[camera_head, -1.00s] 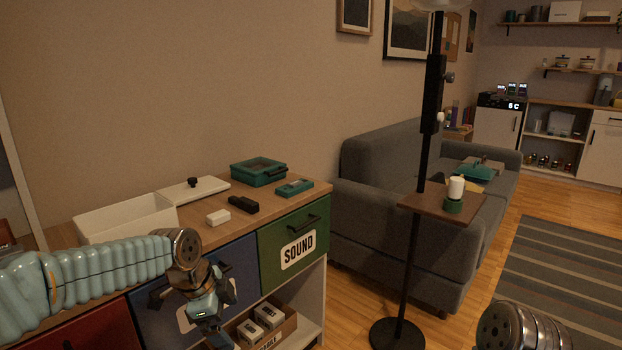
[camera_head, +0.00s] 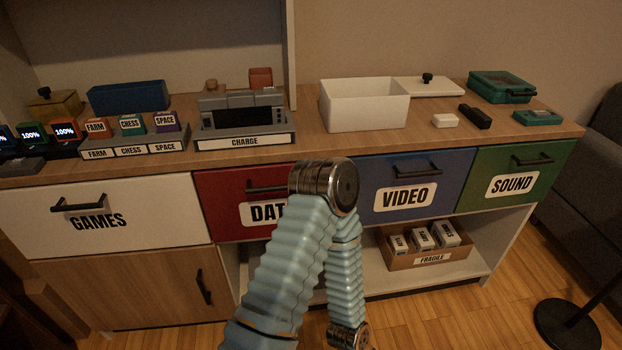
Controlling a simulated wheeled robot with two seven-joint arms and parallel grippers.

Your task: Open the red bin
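The red bin (camera_head: 225,205) is a red drawer front in the cabinet, between the white GAMES drawer and the blue VIDEO drawer. It looks closed, flush with its neighbours. Its dark bar handle (camera_head: 265,188) is near the top, and its white label reads "DAT" before my arm covers the rest. One of my pale blue ribbed arms rises from the bottom centre, bends at a metal joint in front of the bin's right side and runs back down to another metal joint at the bottom edge. No gripper fingers show in this view.
The wooden top (camera_head: 300,160) holds a grey CHARGE dock (camera_head: 245,118), a cartridge rack (camera_head: 135,140) and a white open box (camera_head: 365,105). A FRAGILE box (camera_head: 428,250) sits on the shelf below. A black stand base (camera_head: 575,325) is on the floor at right.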

